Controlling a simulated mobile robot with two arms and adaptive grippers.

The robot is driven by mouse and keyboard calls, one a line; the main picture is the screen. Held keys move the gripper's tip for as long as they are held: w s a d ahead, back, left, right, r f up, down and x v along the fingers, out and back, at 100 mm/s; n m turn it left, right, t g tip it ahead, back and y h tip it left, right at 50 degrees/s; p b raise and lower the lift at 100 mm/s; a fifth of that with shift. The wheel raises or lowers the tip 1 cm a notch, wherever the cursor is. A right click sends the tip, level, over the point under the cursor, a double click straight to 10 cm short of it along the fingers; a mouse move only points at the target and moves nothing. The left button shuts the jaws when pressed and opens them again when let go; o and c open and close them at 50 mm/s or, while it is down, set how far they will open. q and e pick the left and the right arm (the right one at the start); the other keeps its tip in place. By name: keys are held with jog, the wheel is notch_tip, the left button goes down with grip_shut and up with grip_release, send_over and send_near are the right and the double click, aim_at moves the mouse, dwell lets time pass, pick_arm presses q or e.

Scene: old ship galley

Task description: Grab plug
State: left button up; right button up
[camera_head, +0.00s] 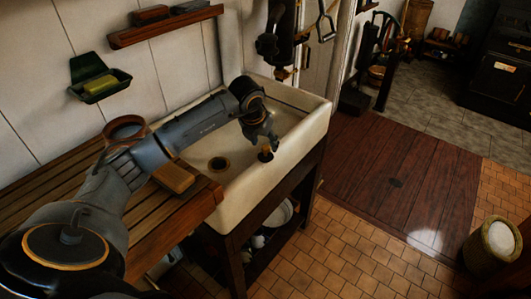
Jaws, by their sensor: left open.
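A small dark plug (265,154) with an upright knob stands in the white sink (240,202), near its front wall. My left arm reaches in from the left over the sink. My left gripper (264,141) points down just above the plug, with its fingers open. Its fingertips overlap the plug's top in this view, so I cannot tell whether they touch it. The round drain hole (219,164) is uncovered, to the left of the plug. My right gripper is out of view.
A slatted wooden board (178,220) adjoins the sink on the left, with a wooden block (173,177) on it. A soap dish (100,86) and a shelf (166,27) hang on the wall. A basket (491,245) stands on the open floor at right.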

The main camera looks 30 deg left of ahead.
aim_at(266, 147)
pick_arm(q)
jog(key=shift+p+x, duration=0.55)
jog(key=shift+x, duration=1.4)
jog(key=shift+s, duration=0.1)
jog(key=c, duration=1)
grip_shut()
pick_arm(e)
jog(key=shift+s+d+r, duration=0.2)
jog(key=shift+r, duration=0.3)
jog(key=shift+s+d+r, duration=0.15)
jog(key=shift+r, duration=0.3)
